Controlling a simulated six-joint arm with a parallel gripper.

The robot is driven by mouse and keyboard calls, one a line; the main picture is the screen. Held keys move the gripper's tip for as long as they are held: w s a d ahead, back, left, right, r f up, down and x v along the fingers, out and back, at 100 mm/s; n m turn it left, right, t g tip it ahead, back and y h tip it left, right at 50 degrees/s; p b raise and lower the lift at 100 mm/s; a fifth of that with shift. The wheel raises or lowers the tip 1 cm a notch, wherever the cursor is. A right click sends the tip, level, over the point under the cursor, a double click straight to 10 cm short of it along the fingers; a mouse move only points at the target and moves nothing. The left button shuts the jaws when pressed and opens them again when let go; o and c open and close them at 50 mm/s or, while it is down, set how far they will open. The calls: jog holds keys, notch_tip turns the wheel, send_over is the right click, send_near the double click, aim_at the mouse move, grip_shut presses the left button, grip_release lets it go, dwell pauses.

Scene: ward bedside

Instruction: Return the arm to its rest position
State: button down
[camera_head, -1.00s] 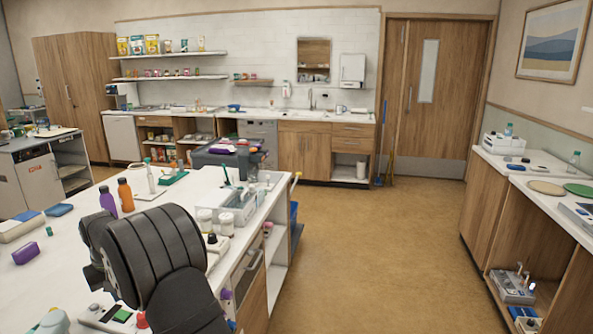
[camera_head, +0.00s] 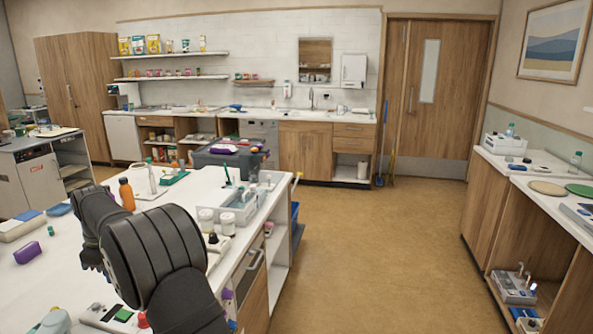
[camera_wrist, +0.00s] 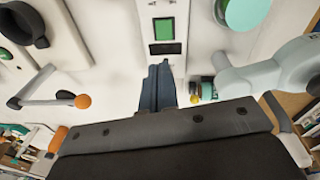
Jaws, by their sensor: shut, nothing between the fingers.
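My arm (camera_head: 155,250) is black and stands folded over the white counter in the head view. Its end is hidden there behind its own links. In the wrist view my gripper (camera_wrist: 158,72) shows as two blue-grey fingers pressed together, with nothing between them. The fingertips lie in line with the lower edge of a white device with a green screen (camera_wrist: 165,28); the gap to it cannot be told.
The white counter (camera_head: 60,290) holds an orange bottle (camera_head: 127,194), a purple block (camera_head: 27,252) and white tubs (camera_head: 227,223) near my arm. A pale teal object (camera_wrist: 270,65) and an orange-tipped handle (camera_wrist: 82,101) flank the fingers. Open floor (camera_head: 350,260) lies to the right.

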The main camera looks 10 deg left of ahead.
jog(key=shift+a+r+n, duration=0.1)
jog(key=shift+r+n, duration=0.25)
jog(key=shift+n, duration=0.75)
jog(key=shift+a+r+n, duration=0.1)
jog(key=shift+r+n, duration=0.25)
jog(key=shift+n, duration=0.75)
jog(key=shift+d, duration=0.1)
jog(key=f+m, duration=0.1)
jog(key=m, duration=0.2)
jog(key=f+m, duration=0.1)
jog(key=m, duration=0.2)
jog(key=f+m, duration=0.1)
jog(key=m, duration=0.3)
jog(key=shift+d+f, duration=0.2)
jog(key=shift+d, duration=0.1)
jog(key=shift+r, duration=0.1)
